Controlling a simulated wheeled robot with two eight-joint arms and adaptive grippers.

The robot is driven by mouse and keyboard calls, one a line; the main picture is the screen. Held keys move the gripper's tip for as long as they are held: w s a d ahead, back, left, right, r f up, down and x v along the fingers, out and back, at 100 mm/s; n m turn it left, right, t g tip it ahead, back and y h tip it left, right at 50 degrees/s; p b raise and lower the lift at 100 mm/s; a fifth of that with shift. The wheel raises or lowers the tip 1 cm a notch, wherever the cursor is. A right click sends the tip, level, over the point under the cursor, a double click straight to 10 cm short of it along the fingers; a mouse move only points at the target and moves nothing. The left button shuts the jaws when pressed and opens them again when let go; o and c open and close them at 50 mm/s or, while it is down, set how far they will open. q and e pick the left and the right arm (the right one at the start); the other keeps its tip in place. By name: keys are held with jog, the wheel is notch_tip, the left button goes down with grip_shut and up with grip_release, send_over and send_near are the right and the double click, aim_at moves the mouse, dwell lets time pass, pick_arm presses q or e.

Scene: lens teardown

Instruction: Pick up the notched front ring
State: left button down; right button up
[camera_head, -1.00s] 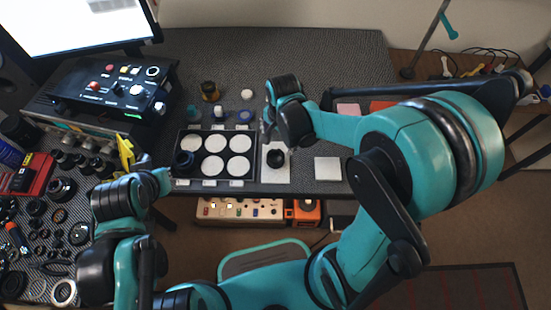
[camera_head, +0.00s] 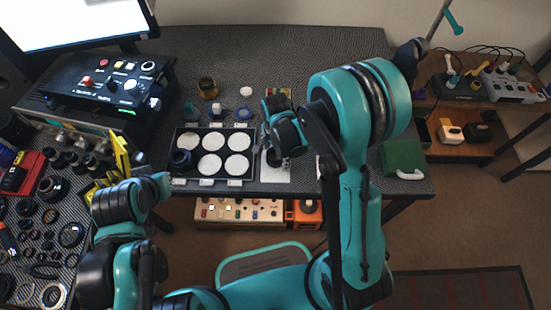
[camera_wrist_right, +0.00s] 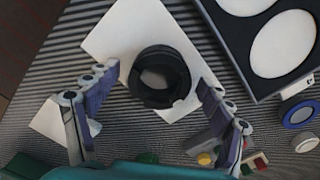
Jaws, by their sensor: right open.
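The notched front ring (camera_wrist_right: 160,77), a black ring with an uneven rim, lies on a white square pad (camera_wrist_right: 118,38) in the right wrist view. My right gripper (camera_wrist_right: 157,88) is open, with one finger to each side of the ring in that view; contact cannot be told. In the head view my right gripper (camera_head: 274,154) is over the white pad (camera_head: 277,176) and mostly hides the ring. My left gripper (camera_head: 160,184) is at the left, away from the pad, and its fingers are too unclear to read.
A black tray (camera_head: 200,153) with several white round pads stands left of the white pad; a dark lens part (camera_head: 181,160) sits in its lower left. A blue ring (camera_head: 244,114) and small jars lie behind. Lens parts crowd the left bench. A green box (camera_head: 402,158) is at the right.

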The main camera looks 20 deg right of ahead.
jog(key=shift+r, duration=0.1)
jog(key=shift+c, duration=0.4)
jog(key=c, duration=1.1)
